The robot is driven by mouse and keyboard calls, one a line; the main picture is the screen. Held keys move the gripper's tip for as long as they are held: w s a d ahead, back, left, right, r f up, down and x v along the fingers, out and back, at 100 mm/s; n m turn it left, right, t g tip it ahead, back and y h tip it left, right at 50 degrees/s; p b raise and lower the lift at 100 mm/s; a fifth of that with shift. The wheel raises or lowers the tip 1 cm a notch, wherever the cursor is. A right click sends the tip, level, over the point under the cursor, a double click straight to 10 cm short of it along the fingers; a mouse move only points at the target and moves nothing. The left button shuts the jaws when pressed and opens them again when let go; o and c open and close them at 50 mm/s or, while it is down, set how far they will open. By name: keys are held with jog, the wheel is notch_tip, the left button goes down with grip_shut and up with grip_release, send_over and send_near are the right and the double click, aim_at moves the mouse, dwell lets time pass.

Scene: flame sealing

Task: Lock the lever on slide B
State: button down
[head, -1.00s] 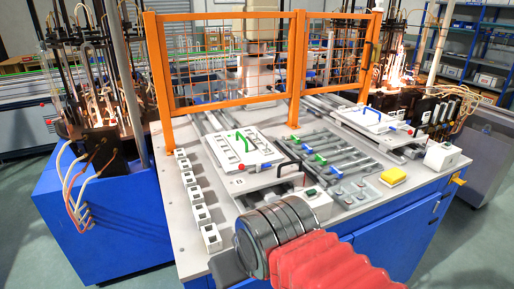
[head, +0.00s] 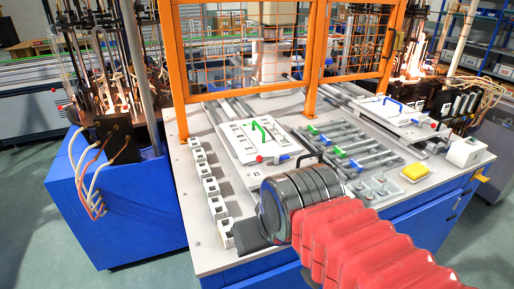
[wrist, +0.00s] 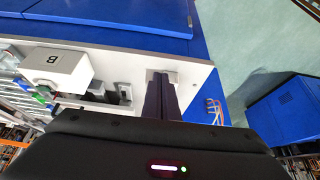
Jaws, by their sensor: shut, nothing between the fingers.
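Slide B (head: 278,145) is a pale plate with a green handle (head: 257,130) on top. A red knob (head: 260,158) and a blue-ended piece (head: 279,158) sit at its front edge. I cannot tell which part is the lever or whether it is locked. My gripper (wrist: 160,80) is shut and empty, to the right of that box, over the bench's front corner. In the head view my arm mostly hides the gripper.
A row of white sockets (head: 213,190) lines the bench's left side. Several rods (head: 345,140) lie right of slide B, near a yellow block (head: 415,172). An orange fence (head: 312,60) stands behind. A second slide (head: 395,110) is at right. Blue cabinet doors (wrist: 120,15) are below the bench.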

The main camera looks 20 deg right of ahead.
jog(key=w+d+r+m, duration=0.1)
jog(key=w+d+r, duration=0.1)
jog(key=w+r, duration=0.45)
jog(key=w+d+r, duration=0.3)
jog(key=w, duration=0.6)
jog(key=w+d, duration=0.3)
jog(key=w, duration=0.5)
jog(key=w+d+r+m+g, duration=0.1)
jog(key=w+d, duration=0.3)
jog(key=w, duration=0.4)
jog(key=shift+d+r+g+h, duration=0.3)
jog(key=shift+h, duration=0.1)
jog(key=shift+f, duration=0.1)
jog(key=x, duration=1)
jog(key=shift+s+a+f, duration=0.15)
jog(key=shift+s+a, duration=0.05)
jog(key=shift+s, duration=0.75)
jog(key=shift+s+a+f, duration=0.1)
jog(key=shift+s+a, duration=0.1)
jog(key=shift+s, duration=0.75)
